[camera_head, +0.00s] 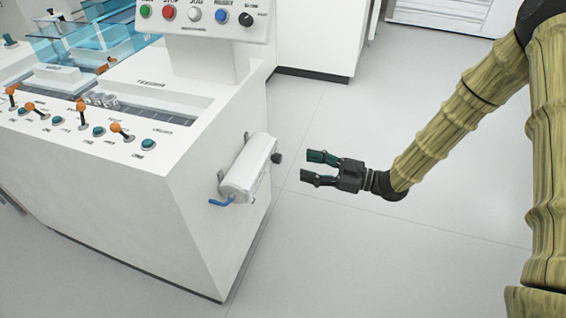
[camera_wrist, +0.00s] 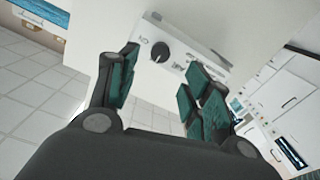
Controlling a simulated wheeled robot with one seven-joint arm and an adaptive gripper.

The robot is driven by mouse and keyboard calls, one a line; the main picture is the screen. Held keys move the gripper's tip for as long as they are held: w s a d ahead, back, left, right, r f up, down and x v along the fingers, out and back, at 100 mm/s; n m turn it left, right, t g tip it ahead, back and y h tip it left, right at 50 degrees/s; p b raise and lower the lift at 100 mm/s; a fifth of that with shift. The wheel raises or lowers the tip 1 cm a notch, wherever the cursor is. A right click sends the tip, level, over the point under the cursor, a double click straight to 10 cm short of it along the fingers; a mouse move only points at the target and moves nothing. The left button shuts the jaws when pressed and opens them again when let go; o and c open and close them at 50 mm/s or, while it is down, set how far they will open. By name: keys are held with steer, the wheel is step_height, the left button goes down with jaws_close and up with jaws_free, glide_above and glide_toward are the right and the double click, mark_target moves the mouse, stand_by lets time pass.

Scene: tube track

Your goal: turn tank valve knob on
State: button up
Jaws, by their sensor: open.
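A white tank (camera_head: 248,170) is mounted on the side of the white machine. A black knob (camera_head: 276,157) sticks out from the tank's right end, and a blue lever (camera_head: 221,202) sits at its lower left end. In the wrist view the tank's end face (camera_wrist: 185,55) shows the black round knob (camera_wrist: 160,52) with a pointer mark. My gripper (camera_head: 312,167) is open and empty, to the right of the knob and apart from it. In the wrist view the knob appears beyond and between my open fingers (camera_wrist: 160,85).
The machine (camera_head: 200,210) has a top panel with orange-tipped levers (camera_head: 82,106) and a raised button panel (camera_head: 205,14). The grey tiled floor (camera_head: 330,250) around my gripper is clear. White cabinets (camera_head: 310,40) stand behind.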

mark_target(281, 160)
steer(key=b+x, duration=0.1)
steer(key=x, duration=0.8)
steer(key=shift+s+f+b, duration=0.1)
steer(key=shift+b, duration=0.25)
steer(key=shift+d, duration=0.1)
steer(key=shift+c, duration=0.2)
steer(key=c, duration=1)
